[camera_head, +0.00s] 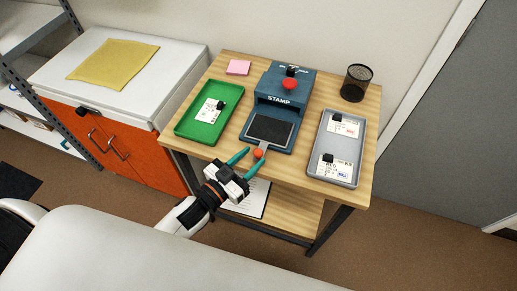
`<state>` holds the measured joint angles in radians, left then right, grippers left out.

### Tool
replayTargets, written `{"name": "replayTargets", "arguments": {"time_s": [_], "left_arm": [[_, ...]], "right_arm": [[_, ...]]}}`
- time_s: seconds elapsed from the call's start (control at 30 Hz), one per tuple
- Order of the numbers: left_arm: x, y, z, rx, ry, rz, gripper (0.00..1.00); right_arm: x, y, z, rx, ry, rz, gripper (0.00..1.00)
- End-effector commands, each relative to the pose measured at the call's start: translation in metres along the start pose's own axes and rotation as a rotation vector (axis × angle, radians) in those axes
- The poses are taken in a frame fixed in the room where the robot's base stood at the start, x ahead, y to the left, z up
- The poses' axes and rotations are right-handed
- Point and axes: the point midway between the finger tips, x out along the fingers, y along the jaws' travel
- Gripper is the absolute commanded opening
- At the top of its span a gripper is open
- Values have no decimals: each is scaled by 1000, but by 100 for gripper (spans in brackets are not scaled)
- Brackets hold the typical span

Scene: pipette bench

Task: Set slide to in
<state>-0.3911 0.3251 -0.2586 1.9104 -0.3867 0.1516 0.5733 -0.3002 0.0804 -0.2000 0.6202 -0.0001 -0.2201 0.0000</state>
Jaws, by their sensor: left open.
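A blue stamp machine (285,92) stands on the wooden table, with a red button on top and the word STAMP on its front. Its slide, with a dark pad (269,131), sticks out at the front. A small red knob (258,154) sits at the slide's front end. My left gripper (254,159) is open, with its teal fingers on either side of the red knob. I cannot tell whether the fingers touch it. My right gripper is not in view.
A green tray (236,94) with a labelled card lies left of the machine. A grey tray (327,115) with two labelled cards lies right. A black mesh cup (356,82) and a pink notepad (238,67) are at the back. A white-topped orange cabinet (152,82) stands left.

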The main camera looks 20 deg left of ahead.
Motion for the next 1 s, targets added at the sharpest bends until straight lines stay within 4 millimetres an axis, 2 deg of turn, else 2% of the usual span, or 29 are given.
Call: {"name": "replayTargets", "arguments": {"time_s": [0.03,0.2,0.6,0.67,0.87,1.0], "left_arm": [[10,0,2,1,-3,-1,41],[29,0,1,1,-1,0,41],[36,0,0,0,1,-1,41],[36,0,0,0,1,-1,33],[36,0,0,0,1,-1,0],[36,0,0,0,0,-1,0]], "right_arm": [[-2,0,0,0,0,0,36],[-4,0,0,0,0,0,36],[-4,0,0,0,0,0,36],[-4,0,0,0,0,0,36],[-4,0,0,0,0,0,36],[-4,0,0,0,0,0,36]]}}
